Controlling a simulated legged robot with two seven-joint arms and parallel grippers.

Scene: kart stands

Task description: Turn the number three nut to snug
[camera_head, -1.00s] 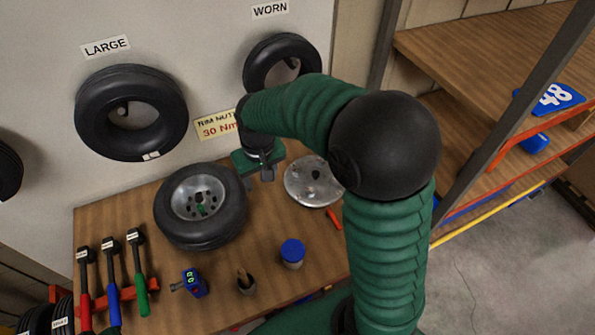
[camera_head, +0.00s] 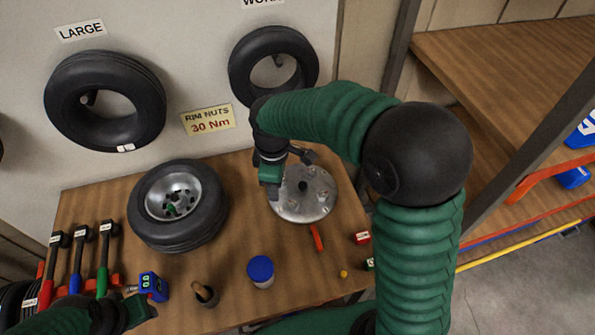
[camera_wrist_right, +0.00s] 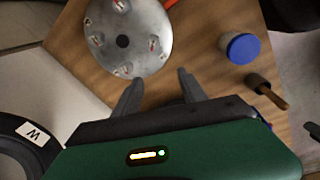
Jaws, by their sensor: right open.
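A round silver metal disc (camera_head: 303,205) with a dark centre hole lies on the wooden bench. In the right wrist view the disc (camera_wrist_right: 125,55) shows several small nuts or studs with pale tags around its hole; I cannot read the numbers. My right gripper (camera_head: 272,192) hangs at the disc's left edge. In the right wrist view its two fingers (camera_wrist_right: 160,82) are apart and empty, just short of the disc's edge. My left gripper (camera_head: 135,312) is low at the left, above the bench front; its jaws are unclear. Wrenches (camera_head: 104,255) with red, blue and green handles lie at the left.
A tyre on a rim (camera_head: 178,205) lies left of the disc. A blue-lidded jar (camera_head: 261,270), a cup with a brush (camera_head: 206,296) and a blue device (camera_head: 152,287) stand in front. An orange tool (camera_head: 316,238) and small red box (camera_head: 361,238) lie at right.

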